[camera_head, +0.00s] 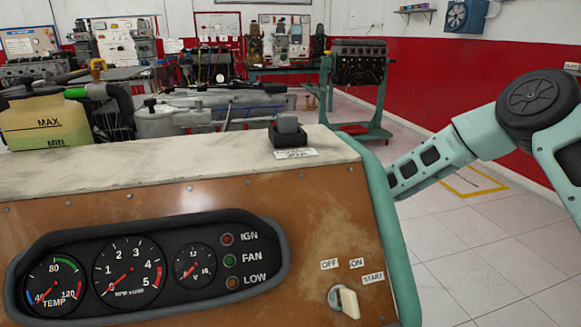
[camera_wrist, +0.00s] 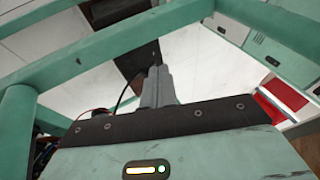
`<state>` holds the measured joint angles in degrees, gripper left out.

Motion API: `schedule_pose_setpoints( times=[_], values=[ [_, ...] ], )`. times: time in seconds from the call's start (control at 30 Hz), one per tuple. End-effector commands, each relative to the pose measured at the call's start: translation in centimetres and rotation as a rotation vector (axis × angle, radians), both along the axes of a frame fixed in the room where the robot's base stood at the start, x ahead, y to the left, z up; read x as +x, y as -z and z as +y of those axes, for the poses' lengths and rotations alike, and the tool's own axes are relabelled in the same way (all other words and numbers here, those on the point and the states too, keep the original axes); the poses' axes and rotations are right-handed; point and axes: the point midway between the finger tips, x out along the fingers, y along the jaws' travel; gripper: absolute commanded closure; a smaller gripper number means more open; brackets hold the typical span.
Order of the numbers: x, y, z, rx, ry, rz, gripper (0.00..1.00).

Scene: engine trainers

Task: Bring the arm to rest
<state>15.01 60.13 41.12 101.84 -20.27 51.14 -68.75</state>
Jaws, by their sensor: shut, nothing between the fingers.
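My arm (camera_head: 470,135), teal with a black round joint, reaches in from the right in the head view. It slopes down to the left and passes behind the edge of the engine trainer's panel (camera_head: 315,215). My gripper's end is hidden in that view. In the wrist view my gripper (camera_wrist: 156,74) shows its grey fingers together and empty, beyond its teal body with a lit bar. Teal frame bars (camera_wrist: 85,45) cross close around it, with pale floor beyond; I cannot tell whether anything touches.
The panel carries gauges (camera_head: 128,270), lamps and a cream key switch (camera_head: 344,300). A coolant bottle (camera_head: 45,118) and a small black switch box (camera_head: 287,131) are on top. An engine on a teal stand (camera_head: 358,65) is behind. Tiled floor (camera_head: 490,260) at right is clear.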

Motion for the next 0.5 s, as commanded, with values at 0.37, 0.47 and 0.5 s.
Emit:
schedule_pose_setpoints(
  times=[0.37, 0.47, 0.5],
  values=[
    [-3.5, -7.8, -8.5, -0.390, 0.678, -0.161, 1.00],
    [-4.7, -10.2, -10.8, -0.438, 0.913, -0.212, 1.00],
    [-5.2, -11.1, -11.6, -0.447, 1.005, -0.229, 1.00]
  ],
)
